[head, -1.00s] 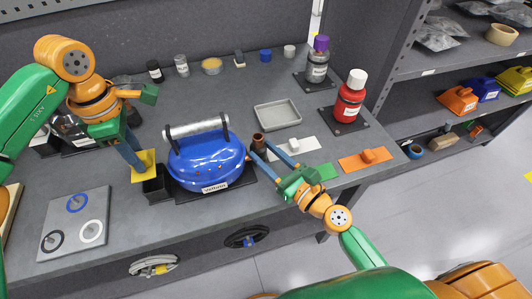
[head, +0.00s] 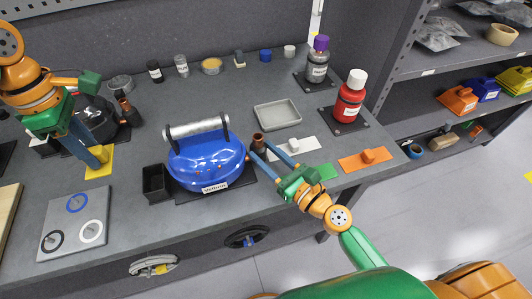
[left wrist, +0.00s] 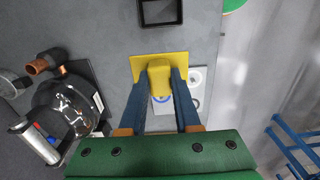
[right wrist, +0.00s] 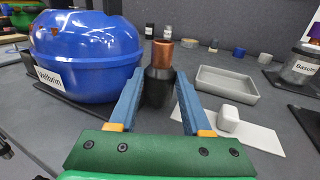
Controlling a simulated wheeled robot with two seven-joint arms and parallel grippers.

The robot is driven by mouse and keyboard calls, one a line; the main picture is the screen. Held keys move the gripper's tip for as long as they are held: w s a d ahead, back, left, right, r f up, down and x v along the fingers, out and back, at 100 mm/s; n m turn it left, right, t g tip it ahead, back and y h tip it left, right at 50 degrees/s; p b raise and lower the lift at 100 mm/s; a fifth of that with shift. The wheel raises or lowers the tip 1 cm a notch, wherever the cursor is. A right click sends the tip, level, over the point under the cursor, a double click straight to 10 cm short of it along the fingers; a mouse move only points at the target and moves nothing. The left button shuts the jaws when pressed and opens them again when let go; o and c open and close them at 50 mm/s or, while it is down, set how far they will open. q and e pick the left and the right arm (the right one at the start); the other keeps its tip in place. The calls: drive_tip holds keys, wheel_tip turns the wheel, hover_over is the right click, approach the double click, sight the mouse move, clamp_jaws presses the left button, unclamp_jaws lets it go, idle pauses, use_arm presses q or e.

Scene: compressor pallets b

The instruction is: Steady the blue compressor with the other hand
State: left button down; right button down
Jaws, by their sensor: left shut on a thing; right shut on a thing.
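Whether the stub joins the body is hidden. My left gripper (head: 99,155) is shut on the knob of a yellow plate (left wrist: 145,68), left of the compressor and apart from it.
A small black open box (head: 156,183) stands just left of the compressor. A grey board (head: 75,222) with coloured rings lies front left. A dark compressor (head: 97,118) sits behind my left gripper. A grey tray (head: 277,115), a red bottle (head: 350,97) and an orange plate (head: 366,160) are right.

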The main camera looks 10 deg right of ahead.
drive_tip(key=shift+c, duration=1.4)
unclamp_jaws()
drive_tip(key=shift+f, duration=0.15)
drive_tip(key=shift+d, duration=0.1)
